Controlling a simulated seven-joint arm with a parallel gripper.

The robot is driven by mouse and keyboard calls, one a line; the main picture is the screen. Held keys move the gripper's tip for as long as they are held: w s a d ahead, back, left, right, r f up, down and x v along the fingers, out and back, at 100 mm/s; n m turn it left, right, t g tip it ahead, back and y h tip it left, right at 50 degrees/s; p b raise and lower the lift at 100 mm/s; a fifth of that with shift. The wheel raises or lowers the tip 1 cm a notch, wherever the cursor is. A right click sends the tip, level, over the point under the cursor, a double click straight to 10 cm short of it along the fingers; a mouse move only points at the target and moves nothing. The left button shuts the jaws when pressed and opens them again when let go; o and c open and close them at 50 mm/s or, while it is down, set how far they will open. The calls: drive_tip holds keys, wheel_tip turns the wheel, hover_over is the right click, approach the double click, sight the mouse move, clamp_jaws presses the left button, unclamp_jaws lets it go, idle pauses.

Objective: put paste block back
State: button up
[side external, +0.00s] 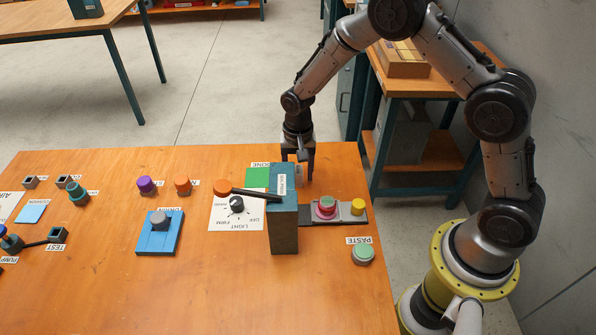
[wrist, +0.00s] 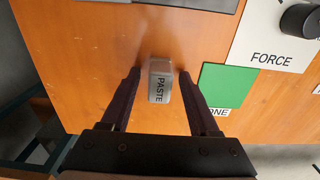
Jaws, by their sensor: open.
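The paste block (wrist: 160,82) is a small grey block marked PASTE. In the wrist view it lies between my two fingers, with a visible gap on either side. In the side view a small grey piece (side external: 299,172), seemingly the same block, shows between the fingers, partly hidden by the teal press. My gripper (side external: 299,178) is open and points down behind the press; it also shows in the wrist view (wrist: 160,74). A PASTE label (side external: 359,240) lies at the table's right side, beside a round grey piece with a green top (side external: 363,254).
The tall teal press (side external: 284,228) with an orange-knobbed lever stands just in front of my gripper. A green DONE pad (side external: 257,178) is close to its left. A base with pink and yellow pieces (side external: 340,212) lies right of the press. The table's front middle is clear.

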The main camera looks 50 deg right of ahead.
sight(299, 170)
wheel_tip(299, 170, up, 13)
drive_tip(key=s+d+r+n+t, duration=0.2)
drive_tip(key=s+r+n+t, duration=0.15)
drive_tip(key=s+r, duration=0.8)
drive_tip(key=s+r+n+t, duration=0.1)
drive_tip(key=s+n, duration=0.1)
drive_tip(key=s, duration=0.6)
drive_tip(key=s+d+r+n+t, duration=0.1)
drive_tip(key=s+n, duration=0.2)
drive_tip(key=s, duration=0.5)
drive_tip(key=shift+r, duration=0.3)
